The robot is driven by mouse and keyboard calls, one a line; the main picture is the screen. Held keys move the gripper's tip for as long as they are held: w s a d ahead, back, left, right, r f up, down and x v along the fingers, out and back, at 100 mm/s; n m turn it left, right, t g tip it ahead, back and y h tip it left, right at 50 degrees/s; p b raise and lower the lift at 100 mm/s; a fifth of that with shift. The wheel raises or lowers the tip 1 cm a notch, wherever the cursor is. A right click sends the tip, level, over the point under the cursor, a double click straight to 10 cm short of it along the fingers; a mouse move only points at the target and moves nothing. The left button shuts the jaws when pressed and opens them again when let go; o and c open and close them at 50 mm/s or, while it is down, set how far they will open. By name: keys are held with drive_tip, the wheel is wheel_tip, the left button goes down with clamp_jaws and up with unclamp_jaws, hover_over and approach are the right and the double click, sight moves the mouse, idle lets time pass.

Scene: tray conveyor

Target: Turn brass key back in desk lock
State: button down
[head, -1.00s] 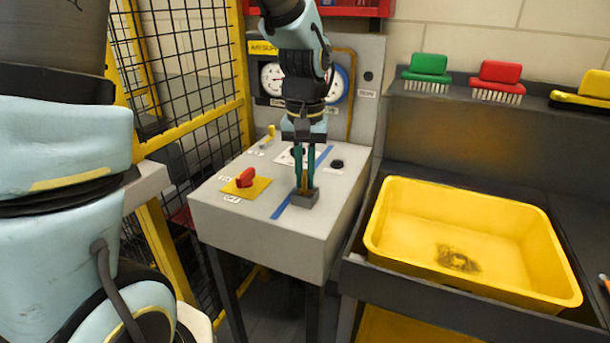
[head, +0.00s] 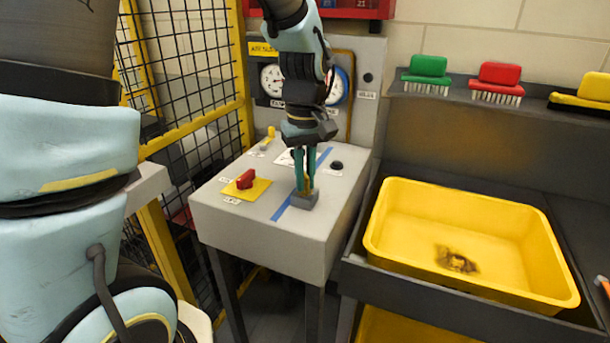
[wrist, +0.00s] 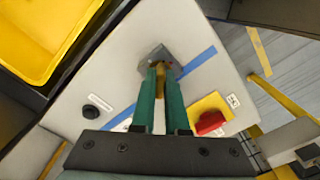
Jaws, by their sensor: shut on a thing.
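The brass key (wrist: 162,89) stands upright in the small grey lock block (head: 304,201) on the pale desk (head: 250,220). The block also shows in the wrist view (wrist: 157,58). My gripper (head: 306,186) comes down from above and is shut on the key, with its green fingers on either side. The fingers hide most of the key in both views. I cannot tell the key's exact angle in the lock.
A red rotary switch on a yellow plate (head: 258,189) is left of the lock. A black knob (head: 336,165) lies behind it, and gauges (head: 272,79) stand at the back. A yellow tub (head: 470,284) is at right, and a mesh fence (head: 180,70) at left.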

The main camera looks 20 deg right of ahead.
idle(0.3)
drive_tip(key=shift+f+n+p, duration=0.1)
drive_tip(key=shift+n+p, duration=0.35)
drive_tip(key=shift+n, duration=1.15)
drive_tip(key=shift+n+p, duration=0.75)
drive_tip(key=shift+n, duration=0.75)
drive_tip(key=shift+s+a+n, duration=0.1)
drive_tip(key=shift+n, duration=0.2)
drive_tip(key=shift+n+p, duration=0.5)
drive_tip(key=shift+p, duration=0.1)
drive_tip(key=shift+n+p, duration=1.75)
drive_tip(key=shift+n, duration=0.45)
